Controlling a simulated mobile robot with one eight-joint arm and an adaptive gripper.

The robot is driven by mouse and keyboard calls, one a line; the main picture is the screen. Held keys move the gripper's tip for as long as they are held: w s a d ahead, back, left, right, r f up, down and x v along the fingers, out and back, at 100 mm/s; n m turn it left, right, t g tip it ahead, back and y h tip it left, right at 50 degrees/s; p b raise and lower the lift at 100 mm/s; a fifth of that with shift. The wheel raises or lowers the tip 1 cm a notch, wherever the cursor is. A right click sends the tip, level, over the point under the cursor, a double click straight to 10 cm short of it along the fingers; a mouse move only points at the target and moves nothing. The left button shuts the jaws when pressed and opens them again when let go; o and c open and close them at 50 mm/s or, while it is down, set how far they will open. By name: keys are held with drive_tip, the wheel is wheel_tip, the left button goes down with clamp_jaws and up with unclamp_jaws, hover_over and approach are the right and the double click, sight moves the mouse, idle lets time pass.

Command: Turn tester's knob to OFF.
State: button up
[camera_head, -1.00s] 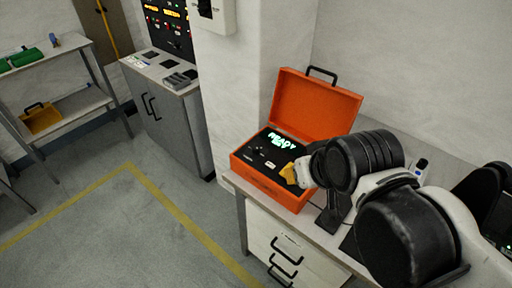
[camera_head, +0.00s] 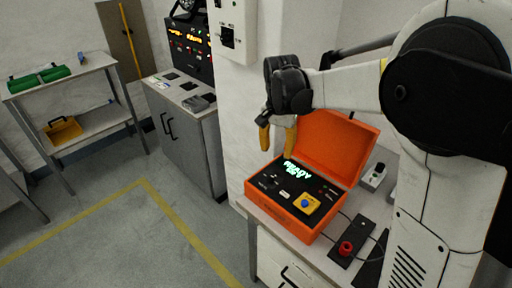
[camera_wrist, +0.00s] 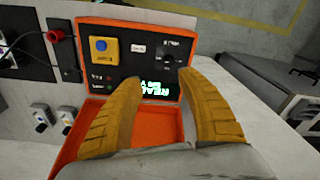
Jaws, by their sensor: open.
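The tester is an open orange case (camera_head: 296,221) on the bench, with a black panel and a lit green display reading READY (camera_head: 297,170). In the wrist view the panel has a small dark knob-like part (camera_wrist: 169,61) with white marks around it; its pointing direction is too small to tell. A yellow square with a blue round button (camera_head: 306,204) sits on the panel; it also shows in the wrist view (camera_wrist: 101,45). My gripper (camera_head: 277,140) is open and empty, its yellow fingers pointing down above the case's far left side, apart from the panel.
The raised orange lid (camera_head: 335,147) stands behind the panel, close to my gripper. A black box with a red knob (camera_head: 346,247) lies right of the case, with cables. A wall box (camera_head: 231,30) and a grey cabinet (camera_head: 188,139) stand left. The floor at front left is clear.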

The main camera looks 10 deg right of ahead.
drive_tip(key=m+g, duration=0.1)
hover_over(271, 175)
wheel_tip(271, 175, down, 4)
drive_tip(key=f, duration=0.1)
drive_tip(key=shift+m, duration=0.3)
wheel_tip(271, 175, down, 11)
drive_tip(key=b, duration=0.3)
drive_tip(key=shift+r+b, duration=0.1)
drive_tip(key=shift+b, duration=0.2)
clamp_jaws()
